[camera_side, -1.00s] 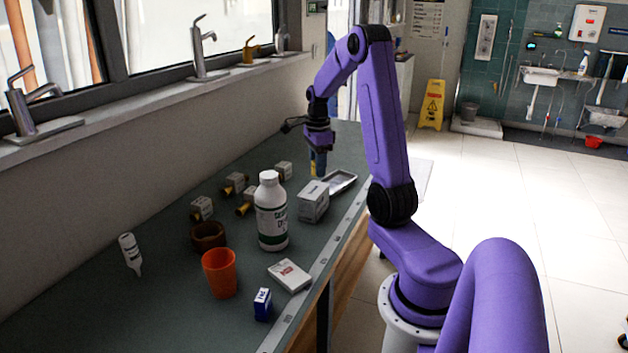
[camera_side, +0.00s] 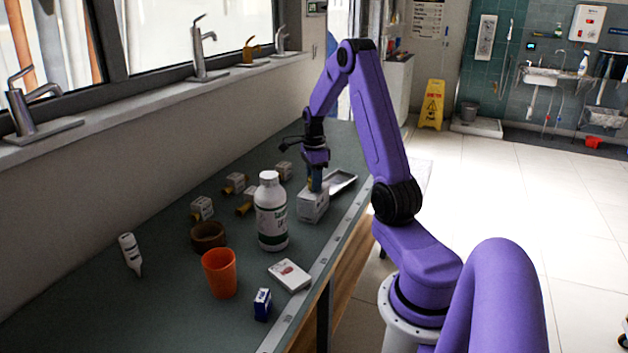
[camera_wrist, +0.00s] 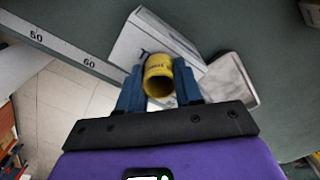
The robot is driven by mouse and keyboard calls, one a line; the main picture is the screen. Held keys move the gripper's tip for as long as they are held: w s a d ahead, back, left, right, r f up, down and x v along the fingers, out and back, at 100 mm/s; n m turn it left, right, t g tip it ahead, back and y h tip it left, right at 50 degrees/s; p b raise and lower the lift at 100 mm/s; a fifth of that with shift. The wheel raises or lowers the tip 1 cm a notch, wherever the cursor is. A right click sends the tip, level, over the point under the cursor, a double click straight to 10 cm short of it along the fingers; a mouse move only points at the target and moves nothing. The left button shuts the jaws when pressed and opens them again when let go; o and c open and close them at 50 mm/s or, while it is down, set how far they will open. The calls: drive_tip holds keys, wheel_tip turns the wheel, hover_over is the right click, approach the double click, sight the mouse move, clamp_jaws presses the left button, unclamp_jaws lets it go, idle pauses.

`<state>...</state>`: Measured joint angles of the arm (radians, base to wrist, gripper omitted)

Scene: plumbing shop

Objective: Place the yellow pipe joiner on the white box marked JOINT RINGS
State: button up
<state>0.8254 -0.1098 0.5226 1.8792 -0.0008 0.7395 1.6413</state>
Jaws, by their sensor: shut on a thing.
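My gripper (camera_side: 315,183) is shut on the yellow pipe joiner. In the wrist view the yellow pipe joiner (camera_wrist: 158,78) sits between the two blue fingers, its round open end facing the camera. The white box (camera_side: 313,206) stands on the bench directly below my gripper in the side view. It also shows in the wrist view behind the joiner (camera_wrist: 136,44), with its lettering mostly covered. I cannot tell whether the joiner touches the box top.
A shallow tray (camera_side: 341,182) lies just behind the box. A white bottle (camera_side: 271,213) stands to its left. An orange cup (camera_side: 220,272), a brown ring-shaped thing (camera_side: 208,236) and small boxes with yellow fittings (camera_side: 236,183) are further left.

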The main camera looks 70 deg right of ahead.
drive_tip(key=shift+f, duration=0.1)
drive_tip(key=o, duration=1)
wheel_tip(320, 180, up, 12)
